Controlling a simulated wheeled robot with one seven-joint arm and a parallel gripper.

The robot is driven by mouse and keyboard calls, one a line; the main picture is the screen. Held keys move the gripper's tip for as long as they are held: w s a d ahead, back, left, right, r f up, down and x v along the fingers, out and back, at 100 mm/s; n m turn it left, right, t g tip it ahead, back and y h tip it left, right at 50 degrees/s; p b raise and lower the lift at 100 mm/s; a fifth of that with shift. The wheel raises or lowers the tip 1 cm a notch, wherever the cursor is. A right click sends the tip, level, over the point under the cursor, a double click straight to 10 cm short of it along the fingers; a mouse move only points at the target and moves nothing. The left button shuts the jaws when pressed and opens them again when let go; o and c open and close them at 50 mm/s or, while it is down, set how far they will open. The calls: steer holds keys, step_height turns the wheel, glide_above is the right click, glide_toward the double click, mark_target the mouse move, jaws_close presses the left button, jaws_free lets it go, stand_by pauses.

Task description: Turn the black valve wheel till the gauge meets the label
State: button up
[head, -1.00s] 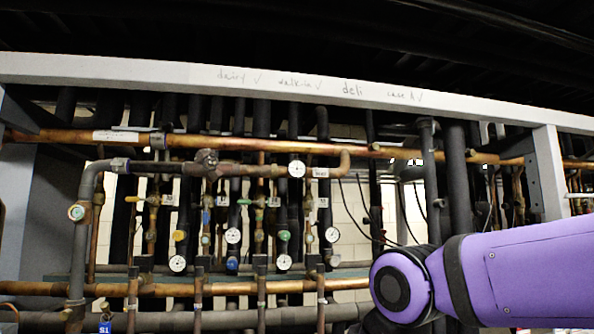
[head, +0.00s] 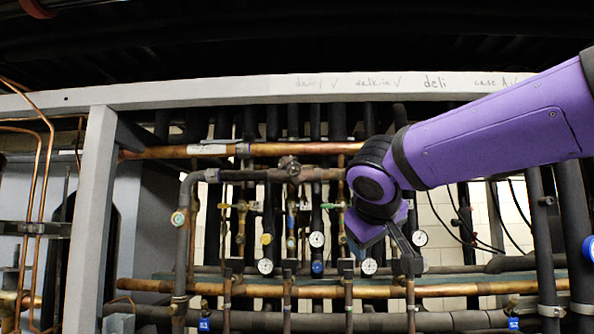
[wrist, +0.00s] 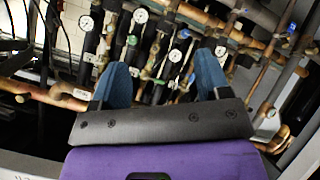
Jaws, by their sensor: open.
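My gripper (wrist: 163,70) shows in the wrist view with two blue fingers spread apart and nothing between them. In the head view its dark end (head: 402,248) is in front of the right part of the pipe rack, partly hidden by my arm. Several white round gauges sit among the pipes, one at the centre (head: 317,239) and one at the right (head: 420,238); they also show beyond the fingers in the wrist view (wrist: 175,55). Their needles are too small to read. I cannot single out the black valve wheel. Small white labels (head: 304,206) hang on the upright pipes, their text unreadable.
Copper pipes (head: 190,286) run across the rack. A grey post (head: 92,215) stands at left, under a white beam (head: 200,91) with handwriting.

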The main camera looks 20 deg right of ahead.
steer(key=w+a+r+t+h, duration=0.1)
steer(key=w+a+r+t, duration=0.2)
steer(key=w+a+r, duration=0.35)
steer(key=n+t, duration=0.2)
steer(key=t, duration=0.2)
glide_toward(293, 168)
steer(key=x, duration=1.1)
steer(key=shift+w+d, duration=0.1)
steer(key=shift+w, duration=0.1)
steer(key=c, duration=0.9)
